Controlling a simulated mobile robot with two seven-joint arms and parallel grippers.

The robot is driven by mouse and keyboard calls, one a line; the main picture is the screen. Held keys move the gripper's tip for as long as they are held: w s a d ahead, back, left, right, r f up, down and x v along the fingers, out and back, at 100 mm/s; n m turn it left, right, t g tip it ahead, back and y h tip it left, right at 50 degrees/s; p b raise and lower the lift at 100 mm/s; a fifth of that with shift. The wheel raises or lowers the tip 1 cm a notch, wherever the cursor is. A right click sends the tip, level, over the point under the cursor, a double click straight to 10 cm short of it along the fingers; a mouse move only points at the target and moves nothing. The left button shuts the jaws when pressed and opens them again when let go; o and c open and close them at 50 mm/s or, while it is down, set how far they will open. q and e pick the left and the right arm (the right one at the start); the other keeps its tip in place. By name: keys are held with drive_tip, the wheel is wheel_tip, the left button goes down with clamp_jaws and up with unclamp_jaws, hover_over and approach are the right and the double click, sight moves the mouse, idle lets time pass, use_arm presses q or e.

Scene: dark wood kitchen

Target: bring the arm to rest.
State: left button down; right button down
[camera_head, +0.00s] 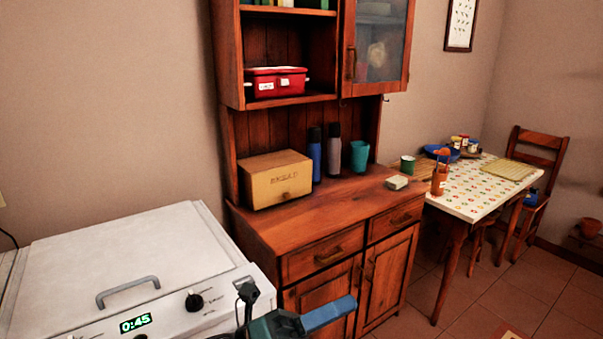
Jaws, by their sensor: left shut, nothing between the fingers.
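My left gripper (340,307) shows at the bottom middle, dark with a blue finger part pointing right and slightly up. It is shut and empty. It is in front of the lower doors of the wooden cabinet (310,226), just right of the white appliance (200,232). I cannot tell from this view how far it is from the doors. My right gripper is out of view.
The cabinet counter holds a bread box (276,180), a blue bottle (314,160), a dark bottle (334,152) and a teal cup (359,156). A table (470,200) and chair (540,150) stand at right. Tiled floor (480,290) is clear in front of them.

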use_arm(q)
drive_tip(key=w+a+f+n+t+y, duration=0.2)
drive_tip(key=a+f+n+t+y, duration=0.4)
drive_tip(key=n, duration=0.6)
drive_tip(key=w+a+f+n+t+y, duration=0.1)
drive_tip(key=a+f+n+t+y, duration=0.45)
drive_tip(key=n, duration=0.65)
drive_tip(key=s+a+f+n+g+y, duration=0.2)
drive_tip(key=s+f+n, duration=0.4)
drive_tip(key=f, duration=0.3)
drive_tip(key=s+a+f+n+g+y+p, duration=0.1)
drive_tip(key=s+a+f+n+g+y, duration=0.2)
drive_tip(key=f, duration=0.6)
drive_tip(key=s+a+n+y, duration=0.2)
drive_tip(key=s+n+y, duration=0.1)
drive_tip(key=shift+s+a+n, duration=0.2)
drive_tip(key=shift+s+n, duration=0.1)
drive_tip(key=shift+n, duration=0.1)
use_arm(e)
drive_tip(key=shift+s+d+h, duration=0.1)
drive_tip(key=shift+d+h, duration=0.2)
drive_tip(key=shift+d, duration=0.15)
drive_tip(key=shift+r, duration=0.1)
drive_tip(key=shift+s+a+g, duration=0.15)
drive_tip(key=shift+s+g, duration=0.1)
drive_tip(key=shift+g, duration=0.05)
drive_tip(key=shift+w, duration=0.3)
